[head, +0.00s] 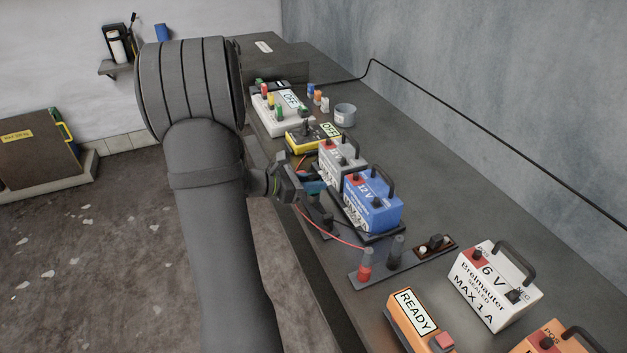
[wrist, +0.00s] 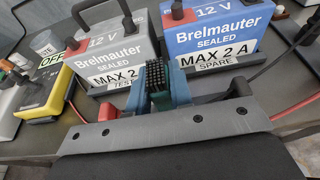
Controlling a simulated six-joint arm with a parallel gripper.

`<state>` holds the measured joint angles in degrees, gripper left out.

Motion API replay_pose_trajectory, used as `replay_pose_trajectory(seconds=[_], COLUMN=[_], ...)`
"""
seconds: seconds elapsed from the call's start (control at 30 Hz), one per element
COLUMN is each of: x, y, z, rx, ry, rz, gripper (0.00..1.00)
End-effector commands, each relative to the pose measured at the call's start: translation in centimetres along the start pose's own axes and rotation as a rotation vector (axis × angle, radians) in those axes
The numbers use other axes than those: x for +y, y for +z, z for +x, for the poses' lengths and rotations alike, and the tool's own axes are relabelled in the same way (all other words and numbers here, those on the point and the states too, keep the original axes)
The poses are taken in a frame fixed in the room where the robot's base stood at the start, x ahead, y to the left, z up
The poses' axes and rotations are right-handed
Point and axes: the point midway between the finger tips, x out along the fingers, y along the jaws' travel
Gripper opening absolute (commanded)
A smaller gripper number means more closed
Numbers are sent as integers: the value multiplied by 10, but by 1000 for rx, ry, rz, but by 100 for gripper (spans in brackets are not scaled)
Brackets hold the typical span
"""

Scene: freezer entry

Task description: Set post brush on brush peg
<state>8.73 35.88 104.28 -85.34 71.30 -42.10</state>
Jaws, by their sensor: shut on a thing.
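My gripper (wrist: 157,72) is shut on the post brush (wrist: 159,92), whose dense black bristles show between the two teal fingers in the wrist view. In the head view my gripper (head: 315,187) is at the front edge of the bench, in front of the grey and blue batteries. My arm and the fingers hide most of the brush there. I cannot pick out the brush peg with certainty in either view. A small dark stand (head: 322,221) sits at the bench edge just below the gripper.
The grey battery (head: 343,163) and blue battery (head: 373,203) stand close behind the gripper. Red post (head: 365,264) and black post (head: 396,252) stand on a plate to the right, with a red cable nearby. A yellow meter (head: 305,140) and grey cup (head: 345,115) are farther back.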

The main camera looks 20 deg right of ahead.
Motion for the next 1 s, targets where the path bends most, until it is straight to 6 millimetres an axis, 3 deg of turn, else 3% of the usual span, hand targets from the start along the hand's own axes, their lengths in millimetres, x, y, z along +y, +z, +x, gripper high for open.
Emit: replay_pose_trajectory(seconds=[1.0], x=[0], y=[-21], z=[7], rx=[0], ry=[1], rz=[1], gripper=[0])
